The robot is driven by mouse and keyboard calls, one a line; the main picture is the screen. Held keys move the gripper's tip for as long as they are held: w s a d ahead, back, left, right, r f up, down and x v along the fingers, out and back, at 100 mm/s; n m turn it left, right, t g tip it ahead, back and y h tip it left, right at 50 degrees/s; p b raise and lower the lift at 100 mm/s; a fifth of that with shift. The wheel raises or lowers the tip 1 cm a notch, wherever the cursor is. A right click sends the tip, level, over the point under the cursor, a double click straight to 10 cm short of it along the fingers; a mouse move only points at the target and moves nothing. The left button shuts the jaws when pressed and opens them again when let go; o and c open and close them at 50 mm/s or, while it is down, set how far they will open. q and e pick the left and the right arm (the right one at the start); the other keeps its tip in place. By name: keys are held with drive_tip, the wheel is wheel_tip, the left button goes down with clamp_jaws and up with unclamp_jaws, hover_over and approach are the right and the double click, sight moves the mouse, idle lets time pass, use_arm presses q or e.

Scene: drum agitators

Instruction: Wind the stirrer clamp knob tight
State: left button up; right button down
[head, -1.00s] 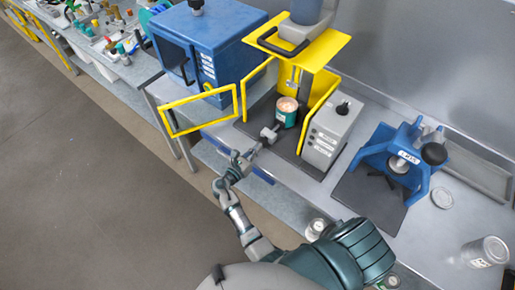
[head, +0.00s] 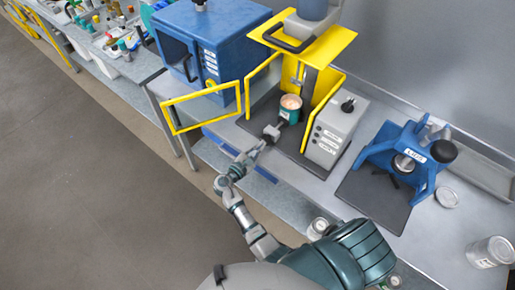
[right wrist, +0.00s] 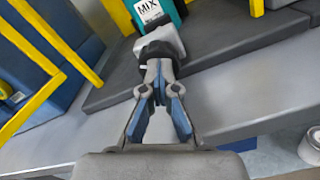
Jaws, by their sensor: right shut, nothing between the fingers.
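The stirrer clamp knob (head: 271,132) is a dark knob on a grey clamp block, in front of a teal can (head: 290,108) in the yellow-framed stirrer. In the right wrist view the black knob (right wrist: 158,50) is straight ahead, with the grey block (right wrist: 165,36) and the can labelled MIX (right wrist: 150,12) behind it. My right gripper (head: 259,146) reaches in from the lower left of the knob. Its fingers (right wrist: 159,66) are closed together at the tips, with nothing between them. The tips overlap the knob's near edge in the picture; I cannot tell whether they touch. My left gripper is not in view.
The stirrer's yellow guard door (head: 201,108) stands open to the left, near my right arm. A grey control box (head: 338,130) is right of the can. A blue press (head: 402,160) stands further right, with a jar (head: 489,252) near the bench edge.

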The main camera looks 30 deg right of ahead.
drive_tip(key=shift+w+d+r+m+b, duration=0.15)
drive_tip(key=shift+m+b, duration=0.1)
drive_tip(key=shift+m, duration=0.35)
drive_tip(key=shift+d+m+b, duration=0.1)
drive_tip(key=shift+m+b, duration=0.1)
drive_tip(key=shift+m, duration=0.4)
drive_tip(key=shift+r+m+b, duration=0.15)
drive_tip(key=shift+m+b, duration=0.3)
drive_tip(key=shift+m, duration=0.75)
drive_tip(key=c, duration=1)
unclamp_jaws()
drive_tip(key=o, duration=0.4)
drive_tip(key=shift+w+d+f, duration=0.1)
drive_tip(key=shift+w+f, duration=0.05)
drive_tip(key=shift+f, duration=0.05)
drive_tip(key=shift+o, duration=0.4)
drive_tip(key=shift+w+d+f, duration=0.1)
drive_tip(key=shift+d+f, duration=0.05)
drive_tip(key=shift+d, duration=0.05)
drive_tip(key=shift+d+f, duration=0.1)
drive_tip(key=shift+d, duration=0.05)
drive_tip(key=shift+s, duration=0.2)
drive_tip(key=shift+a+f, duration=0.1)
drive_tip(key=shift+a, duration=0.3)
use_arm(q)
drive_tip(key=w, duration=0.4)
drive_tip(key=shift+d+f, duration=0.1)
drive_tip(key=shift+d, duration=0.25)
use_arm(e)
drive_tip(key=shift+a, duration=0.1)
